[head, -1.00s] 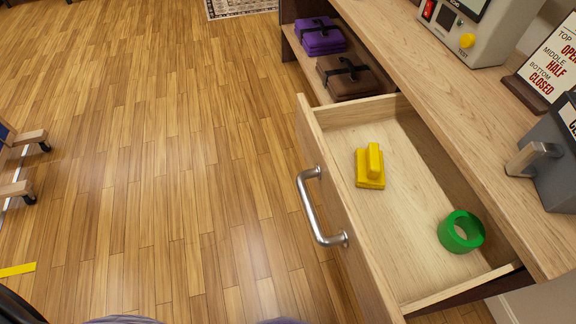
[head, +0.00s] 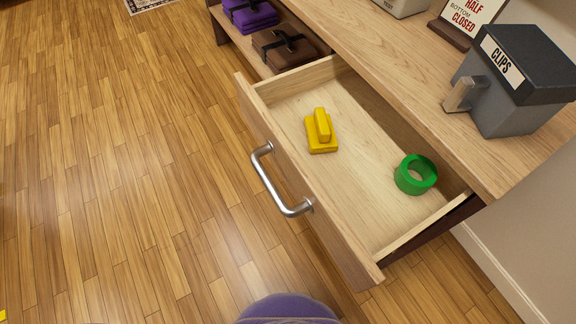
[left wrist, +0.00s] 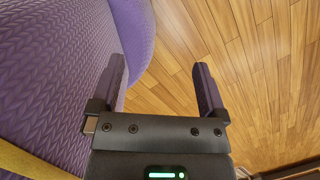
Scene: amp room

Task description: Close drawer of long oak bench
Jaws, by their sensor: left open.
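The drawer (head: 300,202) of the oak bench (head: 420,118) stands pulled well out in the head view. Its silver bar handle (head: 274,186) is on the front face, toward the left. Inside lie a yellow block-like object (head: 321,143) and a green ring (head: 416,175), apart from each other. In the left wrist view my left gripper (left wrist: 160,85) is open, with nothing between its fingers and wooden floor beyond them. Neither gripper shows in the head view, so no gripper is seen touching the drawer.
A grey box labelled CLIPS (head: 512,80) with a lever and a sign (head: 468,18) stand on the bench top. Brown (head: 285,48) and purple (head: 250,15) strapped bundles lie on the open shelf beyond the drawer. The floor (head: 130,170) left of the drawer is clear.

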